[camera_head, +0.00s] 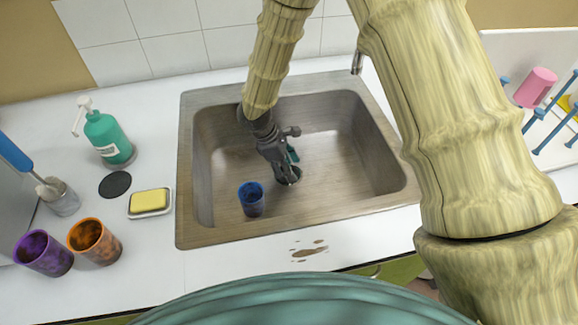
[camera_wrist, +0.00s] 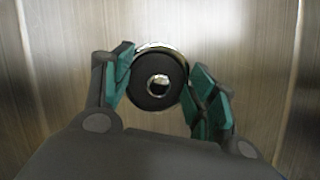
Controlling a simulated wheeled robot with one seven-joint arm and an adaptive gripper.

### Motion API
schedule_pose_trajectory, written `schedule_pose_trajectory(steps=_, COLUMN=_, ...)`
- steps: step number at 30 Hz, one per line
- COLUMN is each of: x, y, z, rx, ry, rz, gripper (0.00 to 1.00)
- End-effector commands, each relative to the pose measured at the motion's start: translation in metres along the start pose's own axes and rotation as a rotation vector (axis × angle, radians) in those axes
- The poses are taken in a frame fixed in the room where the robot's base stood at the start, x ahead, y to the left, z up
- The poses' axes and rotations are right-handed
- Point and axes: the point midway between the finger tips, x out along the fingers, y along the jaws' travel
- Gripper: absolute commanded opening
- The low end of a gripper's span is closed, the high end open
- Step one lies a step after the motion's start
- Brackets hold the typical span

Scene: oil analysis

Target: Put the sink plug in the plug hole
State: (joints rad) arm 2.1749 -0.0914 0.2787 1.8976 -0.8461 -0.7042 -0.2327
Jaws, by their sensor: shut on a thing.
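The sink plug (camera_wrist: 148,98) is a round black disc with a shiny metal knob at its centre, seen in the wrist view. My gripper (camera_wrist: 163,84) is shut on the plug, with its teal-padded fingers at the left and right edges. A chrome rim (camera_wrist: 163,46), apparently of the plug hole, shows behind the plug's far edge. I cannot tell whether the plug is seated or just above the hole. In the head view, my gripper (camera_head: 289,172) points down low inside the steel sink (camera_head: 335,190), and its fingers mostly hide the plug and hole.
A blue cup (camera_head: 251,199) stands in the sink left of my gripper. Soap (camera_head: 149,201), a black disc (camera_head: 115,185), a green dispenser (camera_head: 107,138), purple (camera_head: 43,254) and orange (camera_head: 94,242) cups stand left. A rack (camera_head: 545,120) is at right. The sink's right floor is clear.

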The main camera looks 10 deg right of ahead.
Motion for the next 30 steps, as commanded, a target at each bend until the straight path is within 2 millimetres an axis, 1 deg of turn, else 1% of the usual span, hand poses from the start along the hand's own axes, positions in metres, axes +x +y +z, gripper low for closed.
schedule_pose_trajectory(steps=8, x=0.003, y=0.000, z=-0.001, rx=0.000, ry=-0.001, rz=0.000, gripper=0.30)
schedule_pose_trajectory(steps=9, x=0.003, y=0.000, z=-0.001, rx=0.001, ry=0.000, rz=0.000, gripper=0.63)
schedule_pose_trajectory(steps=12, x=0.003, y=0.000, z=-0.001, rx=0.000, ry=0.000, rz=0.000, gripper=0.79)
schedule_pose_trajectory(steps=23, x=0.001, y=0.000, z=0.000, rx=0.000, ry=0.000, rz=0.000, gripper=0.79)
schedule_pose_trajectory(steps=26, x=-0.005, y=0.000, z=0.000, rx=0.001, ry=0.001, rz=0.001, gripper=0.79)
schedule_pose_trajectory(steps=30, x=-0.023, y=0.001, z=0.000, rx=0.001, ry=0.000, rz=0.003, gripper=0.79)
